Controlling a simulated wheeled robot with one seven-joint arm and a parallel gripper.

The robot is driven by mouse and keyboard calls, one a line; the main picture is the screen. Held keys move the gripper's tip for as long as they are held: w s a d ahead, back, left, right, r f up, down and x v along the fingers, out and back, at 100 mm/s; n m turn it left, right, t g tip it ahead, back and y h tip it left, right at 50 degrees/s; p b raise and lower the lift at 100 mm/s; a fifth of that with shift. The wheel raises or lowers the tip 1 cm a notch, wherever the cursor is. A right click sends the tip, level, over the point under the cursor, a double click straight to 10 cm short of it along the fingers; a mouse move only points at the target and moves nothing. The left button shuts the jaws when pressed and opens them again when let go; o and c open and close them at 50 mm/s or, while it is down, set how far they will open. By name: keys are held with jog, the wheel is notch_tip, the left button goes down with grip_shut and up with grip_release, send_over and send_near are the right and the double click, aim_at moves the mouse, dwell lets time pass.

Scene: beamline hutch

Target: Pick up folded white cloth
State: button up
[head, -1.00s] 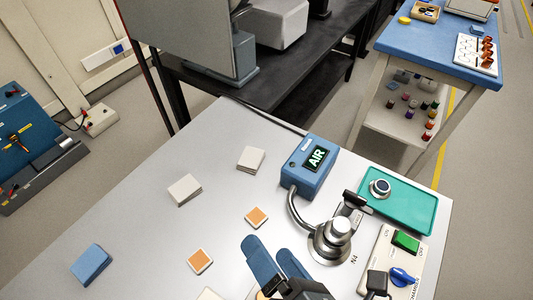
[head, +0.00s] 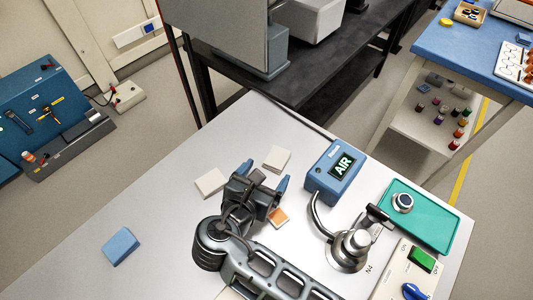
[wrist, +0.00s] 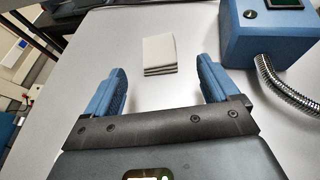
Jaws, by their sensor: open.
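A folded white cloth (head: 277,158) lies flat on the grey table, left of the blue AIR box. It also shows in the wrist view (wrist: 160,52), stacked in layers, ahead of and between my fingers. A second, similar pale folded piece (head: 210,182) lies to its left in the head view. My gripper (head: 265,171) is open and empty, fingers spread either side of the cloth's direction. In the wrist view my gripper (wrist: 162,72) has its fingertips short of the cloth, apart from it. Its height over the table is hard to tell.
The blue AIR box (head: 334,172) with its metal hose stands close on the right. A green tray (head: 435,222), a metal fitting (head: 350,250) and a switch panel lie further right. A blue block (head: 120,246) sits at left. An orange-topped square (head: 279,217) lies near my wrist.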

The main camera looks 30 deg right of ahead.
aim_at(278, 155)
jog(key=shift+w+d+h, duration=0.4)
jog(key=shift+w, duration=0.05)
jog(key=shift+x, duration=1.15)
jog(key=f+b, duration=0.1)
jog(key=b, duration=0.1)
jog(key=w+d+f+b, duration=0.1)
jog(key=b, duration=0.1)
jog(key=shift+w+d+f, duration=0.1)
jog(key=shift+w+d, duration=0.2)
jog(key=shift+w+d+f+g+b, duration=0.3)
jog(key=shift+w+d+b, duration=0.2)
jog(key=shift+b, duration=0.25)
jog(key=shift+w+d+r, duration=0.1)
jog(key=shift+w+d, duration=0.1)
jog(key=shift+d, duration=0.2)
jog(key=c, duration=1)
